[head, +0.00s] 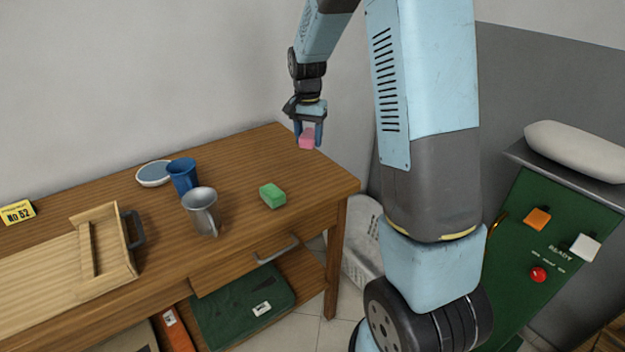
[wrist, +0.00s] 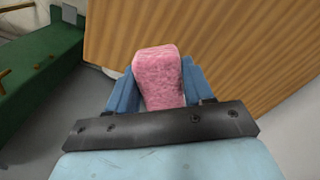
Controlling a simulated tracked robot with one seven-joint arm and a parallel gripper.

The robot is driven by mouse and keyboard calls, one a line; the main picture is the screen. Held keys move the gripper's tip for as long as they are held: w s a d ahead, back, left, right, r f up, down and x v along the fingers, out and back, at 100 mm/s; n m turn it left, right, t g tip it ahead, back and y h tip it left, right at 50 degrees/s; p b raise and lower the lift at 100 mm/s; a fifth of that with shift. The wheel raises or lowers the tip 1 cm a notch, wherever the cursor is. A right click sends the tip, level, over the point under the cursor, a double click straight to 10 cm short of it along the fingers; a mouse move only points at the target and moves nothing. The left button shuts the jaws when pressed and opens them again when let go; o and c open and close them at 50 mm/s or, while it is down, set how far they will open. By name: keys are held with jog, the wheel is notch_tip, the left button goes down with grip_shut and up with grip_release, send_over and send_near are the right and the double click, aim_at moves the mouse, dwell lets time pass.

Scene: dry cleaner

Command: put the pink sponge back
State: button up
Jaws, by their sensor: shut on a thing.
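The pink sponge (head: 307,141) is held between the blue fingers of my gripper (head: 308,132), in the air over the right end of the wooden table (head: 262,151). In the wrist view the pink sponge (wrist: 159,78) sits between the two fingers of my gripper (wrist: 160,90), with the table's wood grain (wrist: 225,40) beyond it. A green sponge (head: 272,195) lies on the table below and to the left of the held sponge, apart from it.
A grey metal mug (head: 201,208), a blue cup (head: 182,176) and a blue-and-white dish (head: 153,174) stand left of the green sponge. A wooden tray (head: 100,285) lies farther left. A green panel (head: 520,275) with buttons stands at right. The table's back right is clear.

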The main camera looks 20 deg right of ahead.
jog(key=s+d+r+m, duration=0.1)
jog(key=s+r+m, duration=0.15)
jog(key=s, duration=0.55)
jog(key=s+r+m, duration=0.1)
jog(key=s+m, duration=0.3)
jog(key=s, duration=0.5)
send_over(307, 181)
jog(key=shift+m, duration=0.25)
notch_tip(307, 181, down, 10)
jog(key=shift+s+d+r, duration=0.1)
jog(key=shift+r, duration=0.05)
jog(key=shift+f, duration=0.2)
jog(key=f, duration=0.3)
jog(key=shift+w+f, duration=0.1)
jog(key=shift+w, duration=0.15)
jog(key=shift+s+f, duration=0.15)
jog(key=shift+f, duration=0.15)
